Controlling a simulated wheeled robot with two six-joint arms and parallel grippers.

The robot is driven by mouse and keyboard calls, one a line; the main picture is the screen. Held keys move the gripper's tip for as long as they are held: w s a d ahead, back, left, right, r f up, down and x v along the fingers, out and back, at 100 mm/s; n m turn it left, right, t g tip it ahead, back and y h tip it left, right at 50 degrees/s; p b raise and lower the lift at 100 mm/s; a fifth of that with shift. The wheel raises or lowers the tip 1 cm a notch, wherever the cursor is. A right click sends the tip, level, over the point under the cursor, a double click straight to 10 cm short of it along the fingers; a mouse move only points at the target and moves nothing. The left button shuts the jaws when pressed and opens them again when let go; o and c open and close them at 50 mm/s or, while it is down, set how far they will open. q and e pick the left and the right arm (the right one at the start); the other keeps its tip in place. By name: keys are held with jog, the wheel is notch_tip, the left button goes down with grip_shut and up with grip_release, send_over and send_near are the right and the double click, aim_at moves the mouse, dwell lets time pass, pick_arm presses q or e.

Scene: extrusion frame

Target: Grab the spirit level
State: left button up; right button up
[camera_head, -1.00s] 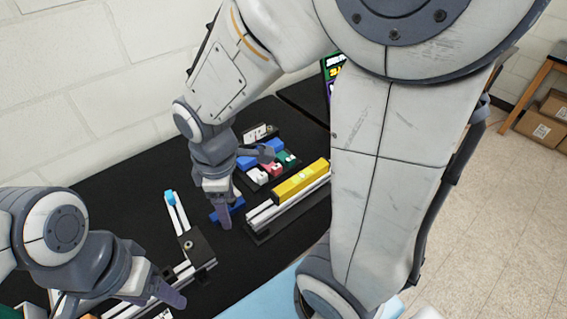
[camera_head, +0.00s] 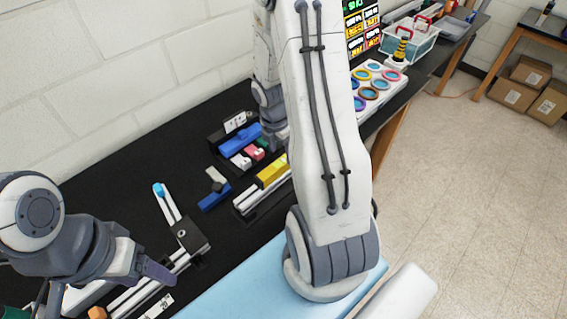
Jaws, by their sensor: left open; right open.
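The spirit level, a yellow bar (camera_head: 272,171), lies on a pale extrusion rail on the black table, in the middle of the head view. Its right end is hidden behind my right arm. My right gripper (camera_head: 279,140) is just beyond the level, apart from it in the picture; it is partly covered by my own arm, and its fingertips are hard to make out. My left gripper (camera_head: 160,273) is at the lower left, over the extrusion rails there, open and well away from the level.
A blue part (camera_head: 214,197) lies left of the level. Blue, white, red and green blocks (camera_head: 240,140) sit behind it. A rail with a black bracket (camera_head: 187,236) is at the left. A tray of coloured rings (camera_head: 378,85) stands at the right. A light blue surface (camera_head: 235,287) is in front.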

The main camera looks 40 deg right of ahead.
aim_at(283, 160)
jog(key=f, duration=0.5)
jog(key=shift+d+b, duration=0.3)
jog(key=shift+d, duration=0.1)
grip_shut()
